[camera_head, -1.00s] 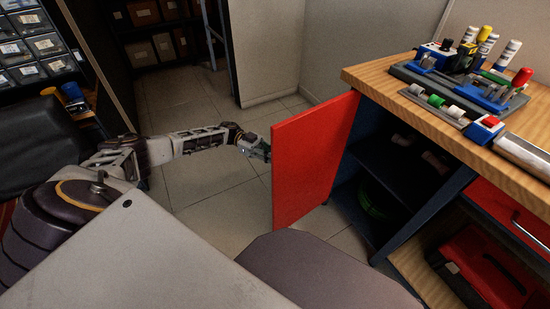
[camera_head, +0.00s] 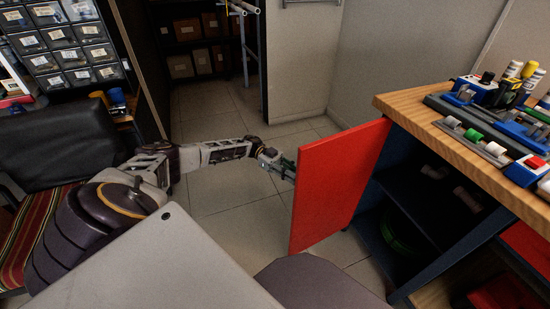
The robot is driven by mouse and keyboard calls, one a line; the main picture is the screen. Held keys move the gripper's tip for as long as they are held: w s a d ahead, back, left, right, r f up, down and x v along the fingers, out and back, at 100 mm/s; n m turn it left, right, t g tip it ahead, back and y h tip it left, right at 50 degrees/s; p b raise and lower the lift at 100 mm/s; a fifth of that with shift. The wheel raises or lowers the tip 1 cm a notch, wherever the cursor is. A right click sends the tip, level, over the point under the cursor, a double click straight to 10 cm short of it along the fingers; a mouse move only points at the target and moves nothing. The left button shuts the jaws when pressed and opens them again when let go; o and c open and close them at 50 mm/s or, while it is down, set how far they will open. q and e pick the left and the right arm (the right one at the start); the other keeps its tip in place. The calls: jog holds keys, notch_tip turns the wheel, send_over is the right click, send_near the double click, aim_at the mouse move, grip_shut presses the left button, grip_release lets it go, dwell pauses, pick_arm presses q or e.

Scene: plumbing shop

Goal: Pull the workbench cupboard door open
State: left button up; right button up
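The red cupboard door (camera_head: 338,185) of the workbench (camera_head: 425,112) stands swung wide open, and the dark cupboard inside (camera_head: 425,205) shows shelves with a few items. My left gripper (camera_head: 284,168) is at the door's far-left edge, on the side facing away from the cupboard. Its fingertips are close to or against the door and partly hidden by it, so I cannot tell whether they grip it. My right gripper is not in view.
A wooden benchtop with tools and a vise-like fixture (camera_head: 480,138) is at right. A dark chair (camera_head: 60,150) stands at left near drawer bins (camera_head: 75,50). Tiled floor (camera_head: 225,110) is clear behind the door.

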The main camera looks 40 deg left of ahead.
pick_arm(q)
jog(key=a, duration=0.9)
jog(key=shift+w+a, duration=0.2)
dwell(0.3)
jog(key=shift+a, duration=0.15)
dwell(0.7)
